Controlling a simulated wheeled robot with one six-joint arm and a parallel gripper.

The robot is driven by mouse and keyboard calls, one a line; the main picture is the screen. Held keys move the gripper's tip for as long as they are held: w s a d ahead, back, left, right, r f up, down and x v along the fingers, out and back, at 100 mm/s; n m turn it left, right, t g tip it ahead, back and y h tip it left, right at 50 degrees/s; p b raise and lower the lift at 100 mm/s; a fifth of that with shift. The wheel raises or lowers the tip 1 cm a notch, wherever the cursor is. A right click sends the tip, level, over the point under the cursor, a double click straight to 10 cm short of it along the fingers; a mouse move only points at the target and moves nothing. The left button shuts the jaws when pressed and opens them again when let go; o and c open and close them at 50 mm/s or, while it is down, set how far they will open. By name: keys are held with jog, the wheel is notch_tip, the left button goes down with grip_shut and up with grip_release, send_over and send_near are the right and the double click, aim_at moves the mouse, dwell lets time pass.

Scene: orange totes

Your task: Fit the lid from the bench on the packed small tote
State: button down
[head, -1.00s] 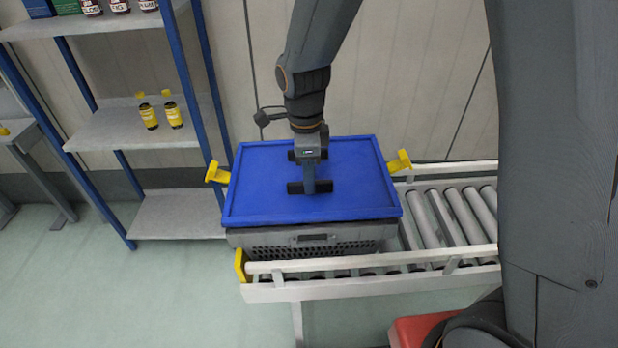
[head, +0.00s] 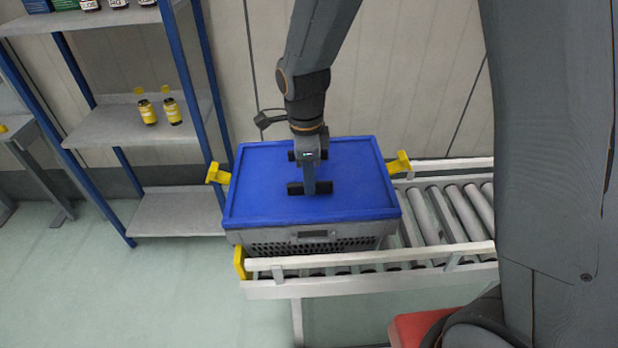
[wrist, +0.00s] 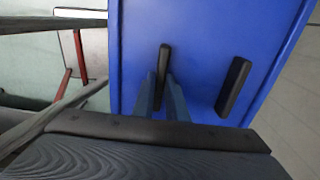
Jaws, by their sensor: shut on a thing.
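The blue lid (head: 262,180) lies over the top of the grey tote (head: 318,241), which stands at the left end of the roller conveyor. The lid's front edge is level with the tote's rim, and I see no clear gap there. My gripper (head: 310,190) is shut on the nearer black handle (head: 296,189) of the lid. In the wrist view the fingers (wrist: 162,98) straddle one black handle (wrist: 164,62), and the second handle (wrist: 234,86) is free. The tote's contents are hidden under the lid.
Yellow guides (head: 399,163) stand at the conveyor's sides and end. The rollers (head: 455,215) to the right are empty. A shelf rack (head: 120,128) with bottles stands at the left, close to the tote's end.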

jog(key=shift+f, duration=0.15)
jog(key=c, duration=1.7)
grip_release()
jog(key=shift+a+r+b, duration=0.15)
jog(key=shift+r+b, duration=0.85)
jog(key=shift+r, duration=2.9)
